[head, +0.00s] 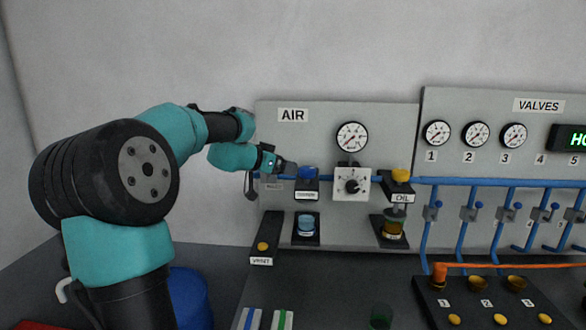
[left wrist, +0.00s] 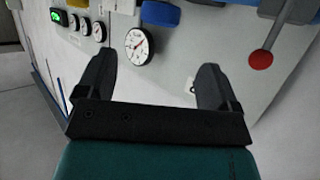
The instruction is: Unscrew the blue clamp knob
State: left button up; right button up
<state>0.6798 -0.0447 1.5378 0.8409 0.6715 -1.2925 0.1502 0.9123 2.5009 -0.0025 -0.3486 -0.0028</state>
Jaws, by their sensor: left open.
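The blue knob (head: 308,172) sits on the grey AIR panel, above a small label and a clear bowl of blue liquid (head: 306,224). My left gripper (head: 287,168) is just left of the knob in the head view; whether it touches the knob is not clear there. In the left wrist view a blue cylinder, likely the same knob (left wrist: 160,14), shows at the top edge, beyond the fingertips. My left gripper (left wrist: 156,62) is open with nothing between its fingers. My right gripper is in neither view.
A gauge (head: 352,137), a dial box (head: 352,185) and the OIL unit's yellow knob (head: 401,175) are right of the blue knob. A blue pipe (head: 470,181) runs along the panel. A red-ended lever (left wrist: 261,60) shows in the wrist view.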

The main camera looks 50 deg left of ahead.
pick_arm(q)
jog(key=v, duration=0.5)
jog(key=shift+s+r, duration=0.1)
jog(key=shift+s, duration=0.1)
